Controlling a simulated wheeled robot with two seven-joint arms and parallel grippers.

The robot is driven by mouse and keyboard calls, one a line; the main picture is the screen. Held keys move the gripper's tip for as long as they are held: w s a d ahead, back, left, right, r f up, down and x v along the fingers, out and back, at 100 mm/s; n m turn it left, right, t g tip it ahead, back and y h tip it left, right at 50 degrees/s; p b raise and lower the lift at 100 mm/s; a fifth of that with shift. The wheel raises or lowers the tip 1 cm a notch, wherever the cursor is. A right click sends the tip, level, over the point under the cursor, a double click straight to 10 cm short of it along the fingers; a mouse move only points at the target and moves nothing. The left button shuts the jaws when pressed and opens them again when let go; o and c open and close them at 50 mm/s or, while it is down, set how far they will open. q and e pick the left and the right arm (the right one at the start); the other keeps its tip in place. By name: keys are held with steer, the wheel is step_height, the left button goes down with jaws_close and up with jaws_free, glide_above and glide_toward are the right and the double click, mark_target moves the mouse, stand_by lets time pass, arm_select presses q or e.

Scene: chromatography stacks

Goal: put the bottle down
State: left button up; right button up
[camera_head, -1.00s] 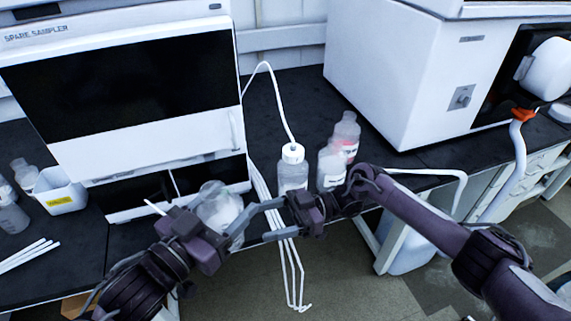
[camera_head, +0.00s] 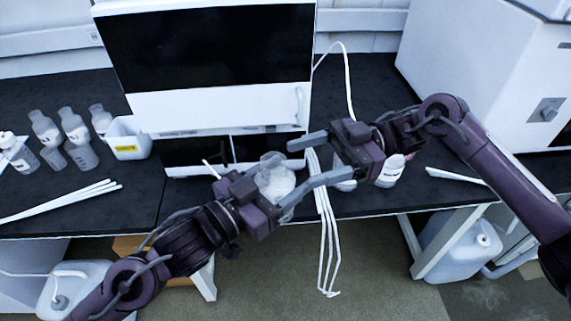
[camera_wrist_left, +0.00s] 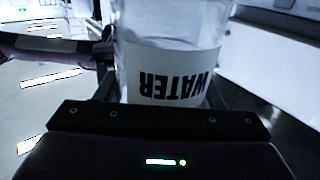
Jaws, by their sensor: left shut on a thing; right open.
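The white sampler (camera_head: 210,108) stands behind. Several bottles (camera_head: 78,145) and a white bin (camera_head: 127,140) stand at left, near white rods (camera_head: 60,203). Bottles (camera_head: 388,172) are partly hidden behind my right gripper. White tubes (camera_head: 325,230) hang over the bench edge.

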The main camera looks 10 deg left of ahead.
mark_target(282, 169)
steer(key=x, duration=0.5)
steer(key=shift+s+a, duration=0.15)
steer(key=shift+a, duration=0.15)
steer(key=shift+c, duration=0.2)
arm_select(q)
steer(key=shift+r, duration=0.1)
arm_select(e)
steer(key=c, duration=1)
arm_select(q)
steer(key=shift+r, duration=0.1)
arm_select(e)
steer(key=shift+f, duration=0.1)
steer(key=c, duration=0.4)
arm_select(q)
steer(key=o, duration=0.8)
arm_select(e)
steer(key=shift+o, duration=0.3)
arm_select(q)
steer(key=o, duration=0.5)
steer(key=shift+f, duration=0.2)
